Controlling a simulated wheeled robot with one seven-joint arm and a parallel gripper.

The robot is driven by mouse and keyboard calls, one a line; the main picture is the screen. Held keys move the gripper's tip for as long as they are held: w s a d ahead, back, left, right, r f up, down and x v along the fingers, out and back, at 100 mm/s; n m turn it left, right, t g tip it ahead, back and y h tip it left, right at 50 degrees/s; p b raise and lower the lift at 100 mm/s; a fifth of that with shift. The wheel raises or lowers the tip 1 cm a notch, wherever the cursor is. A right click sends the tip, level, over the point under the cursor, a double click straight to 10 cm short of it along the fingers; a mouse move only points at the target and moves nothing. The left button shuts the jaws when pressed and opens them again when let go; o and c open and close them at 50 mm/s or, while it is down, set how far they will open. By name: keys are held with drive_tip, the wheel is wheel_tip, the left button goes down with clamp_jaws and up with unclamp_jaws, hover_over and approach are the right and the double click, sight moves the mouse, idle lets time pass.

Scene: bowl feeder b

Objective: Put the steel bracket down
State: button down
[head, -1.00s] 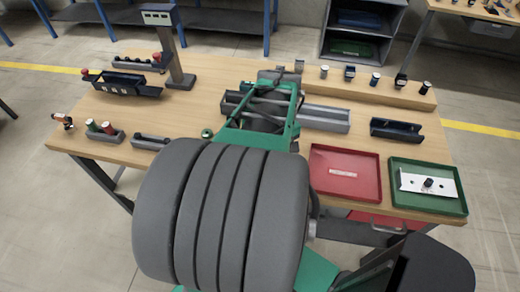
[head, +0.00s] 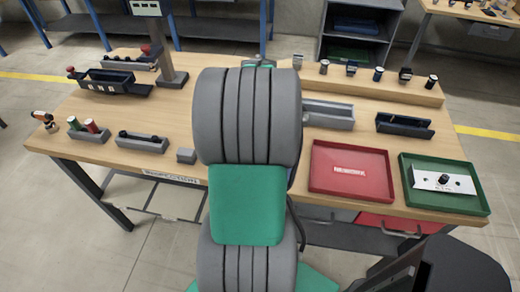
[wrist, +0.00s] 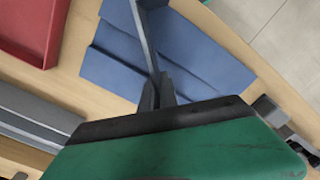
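In the wrist view, a thin grey steel bracket (wrist: 145,38) stands out from between the dark fingertips of my gripper (wrist: 156,92). The fingers look closed on its end. The bracket is over a blue surface with raised steps (wrist: 112,72) on the wooden table. I cannot tell whether the bracket touches it. In the head view my own arm hides the gripper, the bracket and the blue surface.
A red tray (head: 350,192) and a green tray (head: 458,207) holding a silver plate (head: 428,180) are at the right. A grey channel (head: 328,117) lies behind the red tray. A small grey block (head: 187,156) and holders are left of my arm.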

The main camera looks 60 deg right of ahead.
drive_tip(key=c, duration=2.1)
unclamp_jaws()
drive_tip(key=shift+f, duration=0.1)
drive_tip(key=o, duration=0.5)
drive_tip(key=shift+c, duration=0.2)
